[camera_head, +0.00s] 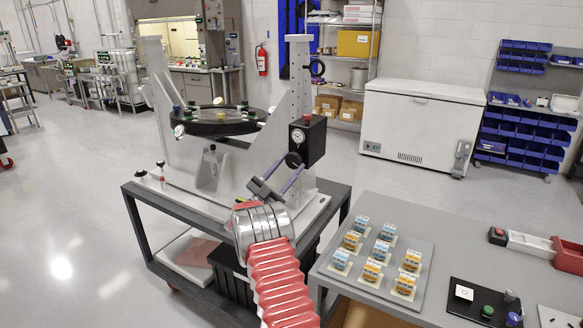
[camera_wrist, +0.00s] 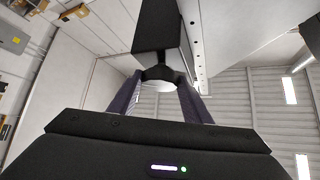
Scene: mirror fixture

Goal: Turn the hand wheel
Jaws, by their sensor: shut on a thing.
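The hand wheel (camera_head: 293,159) is a small dark knob low on the front of a black box (camera_head: 313,143) on the mirror fixture's upright. In the wrist view the wheel (camera_wrist: 163,74) is a dark, many-sided piece beneath the black box. My gripper (camera_head: 296,166) reaches up to it from below, with its two purple fingers on either side. In the wrist view my gripper (camera_wrist: 163,85) is shut on the wheel, one finger at each side. The fingers hide part of the wheel's edge. A round white dial (camera_head: 298,136) sits above the wheel.
The fixture stands on a dark cart (camera_head: 148,220) and carries a round black mirror ring (camera_head: 219,121). To the right, a grey table (camera_head: 455,230) holds a tray of small boxes (camera_head: 336,279) and a black button panel (camera_head: 482,301). Open floor lies left of the cart.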

